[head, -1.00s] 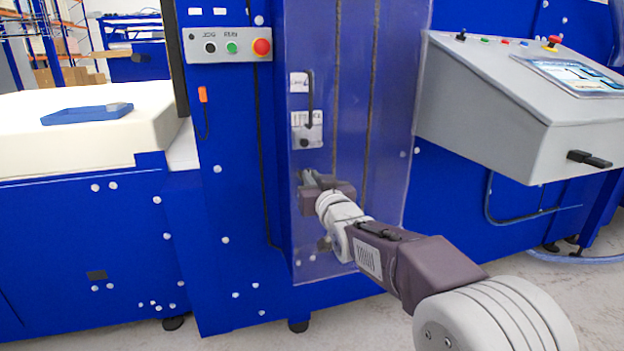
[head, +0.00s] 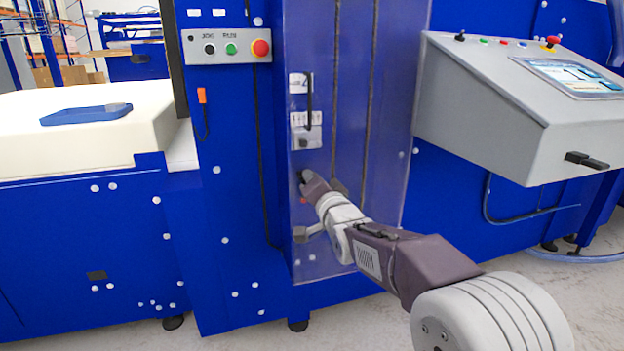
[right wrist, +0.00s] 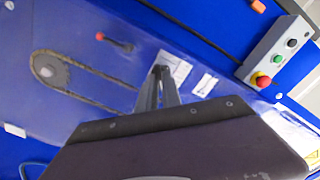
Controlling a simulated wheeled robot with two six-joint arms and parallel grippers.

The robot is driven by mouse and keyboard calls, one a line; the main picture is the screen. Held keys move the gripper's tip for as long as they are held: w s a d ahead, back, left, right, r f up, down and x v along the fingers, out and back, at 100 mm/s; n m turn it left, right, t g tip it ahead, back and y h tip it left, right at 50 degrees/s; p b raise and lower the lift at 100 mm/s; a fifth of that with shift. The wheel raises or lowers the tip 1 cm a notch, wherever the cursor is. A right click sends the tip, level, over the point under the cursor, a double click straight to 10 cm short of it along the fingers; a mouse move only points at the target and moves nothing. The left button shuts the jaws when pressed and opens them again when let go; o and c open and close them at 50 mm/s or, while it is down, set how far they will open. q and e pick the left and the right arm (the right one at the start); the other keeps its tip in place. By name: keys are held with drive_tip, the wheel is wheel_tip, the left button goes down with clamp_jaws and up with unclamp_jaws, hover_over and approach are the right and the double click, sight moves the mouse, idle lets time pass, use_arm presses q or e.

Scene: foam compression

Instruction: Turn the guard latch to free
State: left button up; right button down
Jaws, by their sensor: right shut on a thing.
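My right gripper (head: 306,177) is at the clear guard panel, just below a pale plate with printed marks and a small knob (head: 305,131). In the right wrist view its fingers (right wrist: 160,72) are close together, their tips over the end of the pale plate (right wrist: 176,67). It is shut on the guard latch; the held part is mostly hidden by the fingers. A dark lever with a red tip (right wrist: 114,42) shows beside the fingertips; in the head view only a bit of red shows under the gripper. My left gripper is not in view.
A black vertical handle (head: 309,98) is above the plate. A button box (head: 229,47) with black, green and red buttons is at upper left. A grey console (head: 490,100) juts out at right. A blue tray (head: 86,114) lies on the cream block at left.

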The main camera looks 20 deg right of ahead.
drive_tip(key=shift+f+m+p, duration=0.1)
drive_tip(key=shift+m+p, duration=0.4)
drive_tip(key=shift+m, duration=3.7)
drive_tip(key=c, duration=1.5)
unclamp_jaws()
drive_tip(key=shift+s, duration=0.1)
